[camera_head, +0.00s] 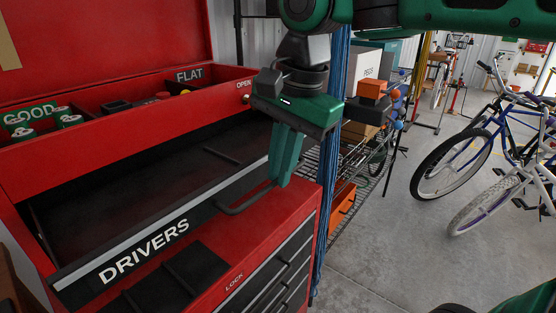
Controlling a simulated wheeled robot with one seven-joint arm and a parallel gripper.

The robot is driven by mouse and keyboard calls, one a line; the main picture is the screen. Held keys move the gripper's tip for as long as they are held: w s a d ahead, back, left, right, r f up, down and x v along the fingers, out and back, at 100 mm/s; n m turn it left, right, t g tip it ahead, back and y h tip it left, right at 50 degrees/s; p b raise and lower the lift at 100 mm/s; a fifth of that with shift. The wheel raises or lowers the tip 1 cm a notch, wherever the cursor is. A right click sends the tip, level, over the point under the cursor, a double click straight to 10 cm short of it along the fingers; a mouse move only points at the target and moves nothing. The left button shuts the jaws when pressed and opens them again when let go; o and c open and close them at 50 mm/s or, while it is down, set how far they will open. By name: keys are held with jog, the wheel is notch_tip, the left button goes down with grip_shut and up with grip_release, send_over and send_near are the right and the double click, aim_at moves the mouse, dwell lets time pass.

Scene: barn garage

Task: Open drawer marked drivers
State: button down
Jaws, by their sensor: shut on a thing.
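The drawer marked DRIVERS (145,250) is in a red tool chest (225,260) at the left. It stands pulled out, and its dark, shallow inside shows behind the front panel. A dark bar handle (242,205) sticks out from the right part of that front. My green gripper (278,180) points down at the right end of this handle, with its fingers shut on it. The fingers hide the handle's right end.
The chest's open top tray holds bins marked GOOD (30,117) and FLAT (189,74). Closed drawers (265,280) lie below. A wire shelf with boxes (365,70) stands behind my gripper. Bicycles (480,150) stand at the right, with clear concrete floor in front.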

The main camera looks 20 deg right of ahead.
jog(key=shift+r, duration=0.15)
jog(key=c, duration=1.9)
grip_release()
jog(key=shift+o, duration=0.2)
jog(key=shift+s, duration=0.1)
notch_tip(320, 180, up, 10)
jog(key=s+d, duration=0.1)
jog(key=shift+s+d+r, duration=0.2)
jog(key=shift+s, duration=0.05)
jog(key=w+d+f+n, duration=0.1)
jog(key=d+f, duration=0.7)
jog(key=d, duration=0.1)
jog(key=s+d+f+n+g, duration=0.1)
jog(key=s+d+f, duration=0.5)
jog(key=d+f, duration=0.3)
jog(key=s+d+f+n+h, duration=0.1)
jog(key=s+d+f+n, duration=0.1)
jog(key=s+d+f, duration=0.4)
notch_tip(320, 180, down, 4)
jog(key=d, duration=0.2)
jog(key=shift+s+d+f+g, duration=0.25)
jog(key=shift+d+g, duration=0.1)
jog(key=shift+g, duration=0.05)
